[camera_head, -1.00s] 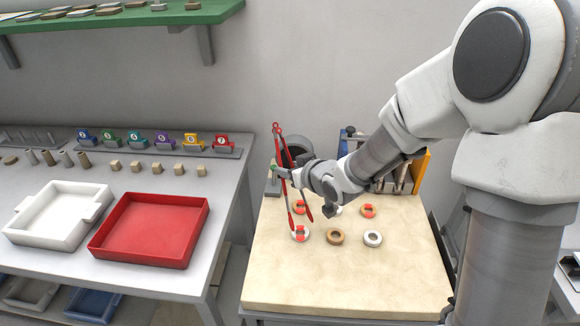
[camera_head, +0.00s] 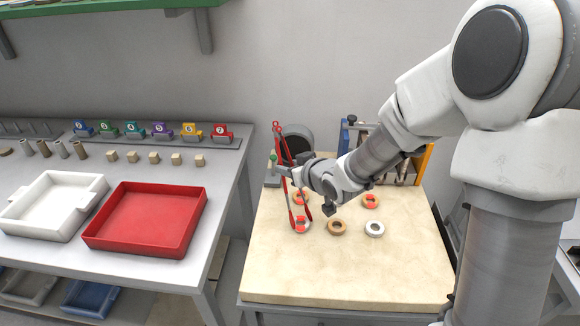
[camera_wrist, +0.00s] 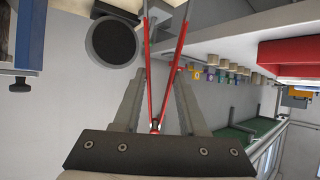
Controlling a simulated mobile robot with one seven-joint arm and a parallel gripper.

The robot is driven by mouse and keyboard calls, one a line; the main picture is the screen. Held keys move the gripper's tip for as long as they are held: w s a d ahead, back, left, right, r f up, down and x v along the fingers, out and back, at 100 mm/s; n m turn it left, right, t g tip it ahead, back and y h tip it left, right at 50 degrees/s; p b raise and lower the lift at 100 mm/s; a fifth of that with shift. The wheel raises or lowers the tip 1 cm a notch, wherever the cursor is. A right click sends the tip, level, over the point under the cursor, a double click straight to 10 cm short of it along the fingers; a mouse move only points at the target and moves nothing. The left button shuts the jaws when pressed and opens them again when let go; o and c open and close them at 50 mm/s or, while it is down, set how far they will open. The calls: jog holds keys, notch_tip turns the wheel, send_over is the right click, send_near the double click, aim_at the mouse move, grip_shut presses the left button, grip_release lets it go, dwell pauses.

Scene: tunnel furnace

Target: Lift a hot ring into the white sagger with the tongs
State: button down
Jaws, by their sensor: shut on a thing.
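My gripper (camera_head: 284,172) is shut on the red tongs (camera_head: 279,142), which hang upright with their legs spread and tips down. The tongs also show in the wrist view (camera_wrist: 182,48) between my gripper's fingers. Their tips are at the front-left hot ring (camera_head: 303,228), a white ring with glowing orange-red patches on the pale board. I cannot tell whether they touch it. Other hot rings lie behind it (camera_head: 299,199) and at the back right (camera_head: 372,201). The white sagger (camera_head: 22,222) stands on the left bench, with no ring visible inside.
A red tray (camera_head: 135,248) stands between the white sagger and the board (camera_head: 345,270). A brown ring (camera_head: 337,228) and a plain white ring (camera_head: 374,229) lie to the right of the tongs. Numbered coloured blocks line the bench's back. The board's front is clear.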

notch_tip(320, 180, up, 12)
jog(key=p, duration=1)
jog(key=shift+r, duration=0.15)
